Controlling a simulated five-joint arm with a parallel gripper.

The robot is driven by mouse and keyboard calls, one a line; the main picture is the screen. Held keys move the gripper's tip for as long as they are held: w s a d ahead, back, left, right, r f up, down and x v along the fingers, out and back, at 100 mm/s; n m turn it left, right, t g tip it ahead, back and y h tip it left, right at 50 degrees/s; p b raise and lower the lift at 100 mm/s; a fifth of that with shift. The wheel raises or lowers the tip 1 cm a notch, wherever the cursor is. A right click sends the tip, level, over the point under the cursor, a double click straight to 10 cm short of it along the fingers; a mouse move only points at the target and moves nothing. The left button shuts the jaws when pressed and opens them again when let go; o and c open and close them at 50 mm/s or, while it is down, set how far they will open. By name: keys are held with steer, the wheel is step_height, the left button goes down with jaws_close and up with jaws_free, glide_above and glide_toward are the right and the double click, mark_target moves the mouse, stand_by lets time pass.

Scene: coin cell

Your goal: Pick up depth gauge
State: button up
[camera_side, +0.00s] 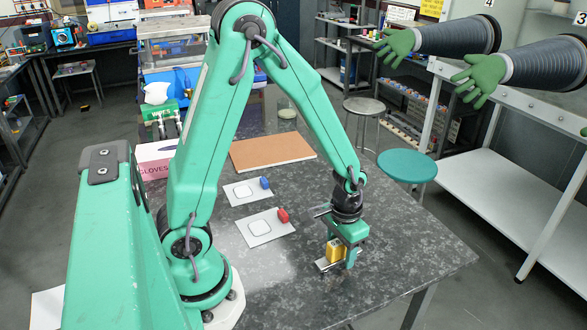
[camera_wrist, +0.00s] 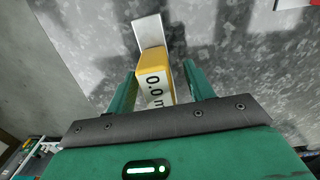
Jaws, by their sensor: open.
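The depth gauge (camera_side: 334,251) has a yellow body and a flat silver foot, and stands on the grey stone-topped table near its front right. In the wrist view the gauge (camera_wrist: 154,84) shows a white face reading "0.0 m", with its pale foot beyond the yellow top. My gripper (camera_side: 343,257) is down at the gauge, pointing at the table. In the wrist view my gripper (camera_wrist: 162,78) has its two green fingers apart, one on each side of the yellow body. A gap shows on the right; contact on the left cannot be told.
A brown board (camera_side: 272,151) lies farther back, near a gloves box (camera_side: 154,160). The table is clear right of the gauge, up to its edge.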

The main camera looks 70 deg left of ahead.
jaws_close()
steer(key=shift+r, duration=0.15)
stand_by(0.4)
steer(key=shift+r, duration=0.7)
step_height(320, 180, up, 3)
steer(key=shift+f, duration=0.15)
steer(key=s+d+r, duration=0.6)
steer(key=d, duration=0.3)
steer(key=shift+s+d+r, duration=0.15)
steer(key=shift+d+r, duration=0.15)
steer(key=shift+d, duration=0.1)
steer(key=shift+a, duration=0.1)
